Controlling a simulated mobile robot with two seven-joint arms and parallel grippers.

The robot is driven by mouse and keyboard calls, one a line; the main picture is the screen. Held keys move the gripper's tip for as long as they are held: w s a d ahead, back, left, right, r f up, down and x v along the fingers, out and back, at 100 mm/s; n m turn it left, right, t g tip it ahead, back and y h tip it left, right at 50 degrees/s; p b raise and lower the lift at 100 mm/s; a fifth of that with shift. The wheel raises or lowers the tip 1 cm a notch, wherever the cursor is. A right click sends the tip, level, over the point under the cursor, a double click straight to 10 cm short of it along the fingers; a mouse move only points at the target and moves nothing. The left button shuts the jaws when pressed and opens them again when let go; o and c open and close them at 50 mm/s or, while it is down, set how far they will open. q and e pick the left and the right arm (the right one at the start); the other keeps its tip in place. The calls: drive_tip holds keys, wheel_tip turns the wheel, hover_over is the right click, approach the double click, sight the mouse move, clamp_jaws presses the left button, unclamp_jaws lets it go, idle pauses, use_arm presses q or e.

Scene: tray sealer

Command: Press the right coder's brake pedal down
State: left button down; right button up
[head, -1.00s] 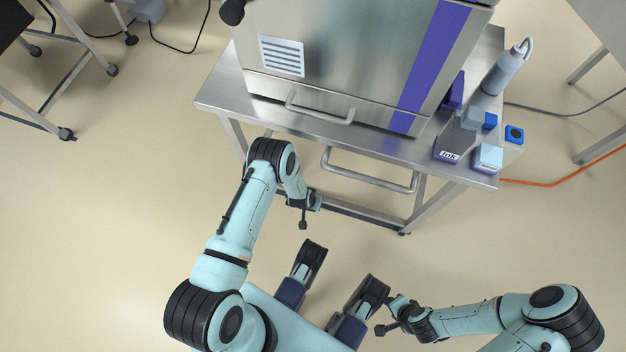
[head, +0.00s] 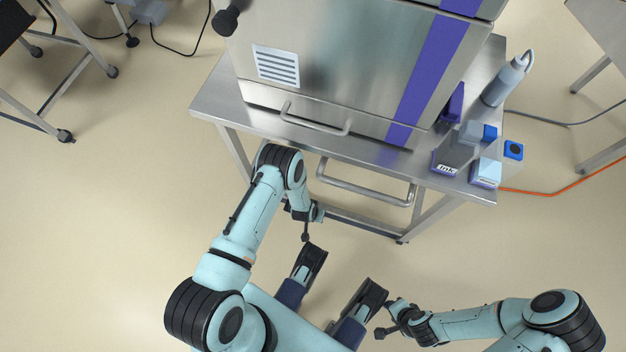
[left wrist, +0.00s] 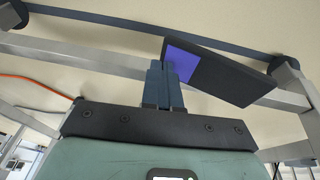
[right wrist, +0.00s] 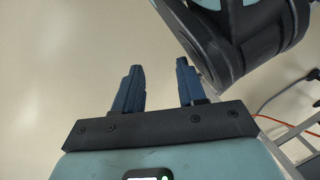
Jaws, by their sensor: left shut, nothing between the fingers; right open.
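A dark flat plate with a purple patch (left wrist: 215,72) shows in the left wrist view, by the metal bars of a frame; it may be the brake pedal, but I cannot tell for sure. My left gripper (left wrist: 163,66) is shut and empty. Its fingertips overlap the plate's purple end in that view; whether they touch is unclear. In the head view, my left gripper (head: 305,236) is low in front of the steel table. My right gripper (right wrist: 158,66) is open and empty over floor. It also shows in the head view (head: 383,332). No coder is clearly identifiable.
A steel tray sealer (head: 340,65) with a purple stripe stands on a steel table (head: 215,105). A metal handle bar (head: 365,192) sticks out at the table's front. Ink boxes (head: 447,165) and a grey cylinder (head: 503,82) stand at its right.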

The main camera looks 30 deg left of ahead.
use_arm(q)
drive_tip(key=shift+w+d+f+b, duration=0.1)
drive_tip(key=shift+d+f+b, duration=0.2)
drive_tip(key=shift+f, duration=0.15)
use_arm(e)
drive_tip(key=shift+s+d+f+g, duration=0.1)
drive_tip(key=shift+s+f+g, duration=0.2)
drive_tip(key=shift+s+f, duration=0.4)
drive_tip(key=shift+s+r, duration=0.15)
use_arm(q)
drive_tip(key=p+v, duration=0.5)
drive_tip(key=v, duration=0.8)
drive_tip(key=shift+r, duration=0.25)
use_arm(e)
drive_tip(key=w+a+r+t, duration=0.2)
drive_tip(key=w+r, duration=0.4)
drive_tip(key=r, duration=0.2)
drive_tip(key=shift+n, duration=0.3)
use_arm(q)
drive_tip(key=shift+a, duration=0.1)
use_arm(e)
drive_tip(key=shift+a, duration=0.1)
